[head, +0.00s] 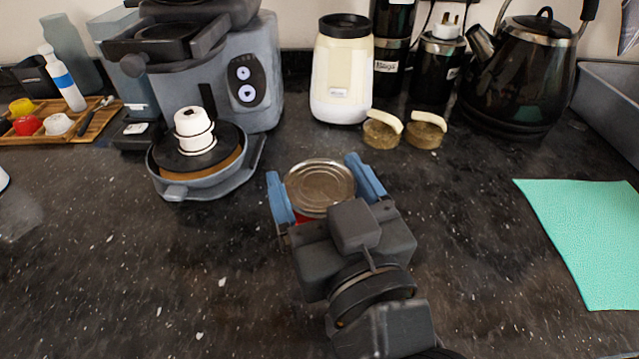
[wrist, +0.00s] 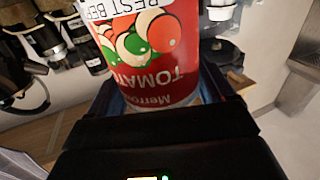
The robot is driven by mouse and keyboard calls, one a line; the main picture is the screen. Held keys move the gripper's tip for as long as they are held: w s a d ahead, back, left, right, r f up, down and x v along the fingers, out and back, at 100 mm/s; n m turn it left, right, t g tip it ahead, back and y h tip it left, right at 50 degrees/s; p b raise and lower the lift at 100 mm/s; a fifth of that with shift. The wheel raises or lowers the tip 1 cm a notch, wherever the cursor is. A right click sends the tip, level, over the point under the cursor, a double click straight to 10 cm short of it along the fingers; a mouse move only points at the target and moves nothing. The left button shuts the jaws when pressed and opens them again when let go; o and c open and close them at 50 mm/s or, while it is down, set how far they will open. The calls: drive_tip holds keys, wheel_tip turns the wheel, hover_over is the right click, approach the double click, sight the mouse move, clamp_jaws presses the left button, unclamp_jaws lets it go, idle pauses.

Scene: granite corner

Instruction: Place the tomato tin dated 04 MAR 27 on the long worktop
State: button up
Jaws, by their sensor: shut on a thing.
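A tomato tin (head: 319,186) with a bare metal lid is between the blue fingers of my gripper (head: 324,190) in the head view. My gripper is shut on it. In the wrist view the tin (wrist: 147,55) shows a red label with tomatoes, the word "TOMATO" upside down and part of "BEST BEF". The date itself is out of view. The long worktop (head: 130,270) is dark speckled granite and lies under the tin. I cannot tell whether the tin touches it.
A grey coffee machine (head: 245,80) and a round pan (head: 205,185) stand at the left. A green cloth (head: 590,240) lies at the right. The front left is clear.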

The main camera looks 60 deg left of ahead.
drive_tip(key=o, duration=1.4)
wheel_tip(320, 180, down, 2)
drive_tip(key=shift+a, duration=0.1)
drive_tip(key=shift+o, duration=0.2)
drive_tip(key=shift+r, duration=0.1)
drive_tip(key=shift+r+p, duration=0.2)
drive_tip(key=shift+p, duration=0.15)
drive_tip(key=s+d+r+b, duration=0.1)
drive_tip(key=s+d, duration=0.1)
drive_tip(key=d, duration=1)
drive_tip(key=shift+r, duration=0.2)
drive_tip(key=shift+w, duration=0.1)
